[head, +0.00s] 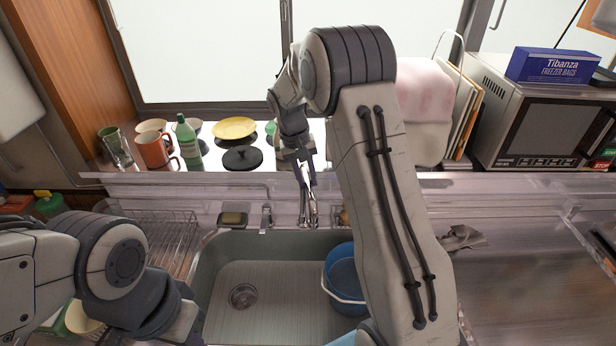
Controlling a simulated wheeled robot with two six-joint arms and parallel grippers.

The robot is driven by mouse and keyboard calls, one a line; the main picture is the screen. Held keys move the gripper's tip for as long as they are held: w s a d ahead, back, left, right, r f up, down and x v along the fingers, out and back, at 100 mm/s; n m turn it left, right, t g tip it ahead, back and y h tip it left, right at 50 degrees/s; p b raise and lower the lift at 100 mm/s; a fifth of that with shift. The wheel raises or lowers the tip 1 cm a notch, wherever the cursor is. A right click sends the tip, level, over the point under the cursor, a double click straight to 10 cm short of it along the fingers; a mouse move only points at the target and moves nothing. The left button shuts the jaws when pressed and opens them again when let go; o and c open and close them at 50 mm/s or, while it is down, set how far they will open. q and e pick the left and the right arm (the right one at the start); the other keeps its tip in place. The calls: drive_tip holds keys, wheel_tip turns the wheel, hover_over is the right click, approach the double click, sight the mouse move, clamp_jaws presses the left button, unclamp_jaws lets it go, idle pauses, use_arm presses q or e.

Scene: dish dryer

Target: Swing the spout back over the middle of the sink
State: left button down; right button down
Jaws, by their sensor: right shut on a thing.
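The sink (212,270) is a grey basin in the lower middle, with a round drain (243,295) toward its left. My right gripper (308,198) reaches down from above to the sink's back edge, right of the basin's middle. It is shut on a slim shiny metal piece that appears to be the spout (312,214). Gripper and metal overlap, so the exact grip point is hard to make out. A small metal tap fitting (265,217) stands at the back edge, left of the gripper. My left arm is at the lower left; its fingertips do not show.
A blue bucket (341,272) stands in the sink's right side, partly behind my right arm. A soap dish (233,218) sits on the back rim. A dish rack (165,240) is at left. Mugs (155,150), a green bottle (187,138) and a yellow plate (234,128) line the ledge.

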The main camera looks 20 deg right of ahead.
drive_tip(key=shift+w+a+r+m, duration=0.1)
drive_tip(key=shift+w+a+m, duration=0.4)
drive_tip(key=shift+a+m, duration=0.35)
drive_tip(key=c, duration=0.7)
unclamp_jaws()
drive_tip(key=shift+s, duration=0.1)
drive_tip(key=shift+w+a+r+b, duration=0.15)
drive_tip(key=shift+a+r+b, duration=0.2)
drive_tip(key=shift+r, duration=1.35)
drive_tip(key=shift+w+a+r+b, duration=0.15)
drive_tip(key=shift+a+r+b, duration=0.15)
drive_tip(key=shift+r, duration=1.4)
drive_tip(key=shift+w+a+r+b, duration=0.15)
drive_tip(key=shift+a+r+b, duration=0.15)
drive_tip(key=shift+r, duration=1.4)
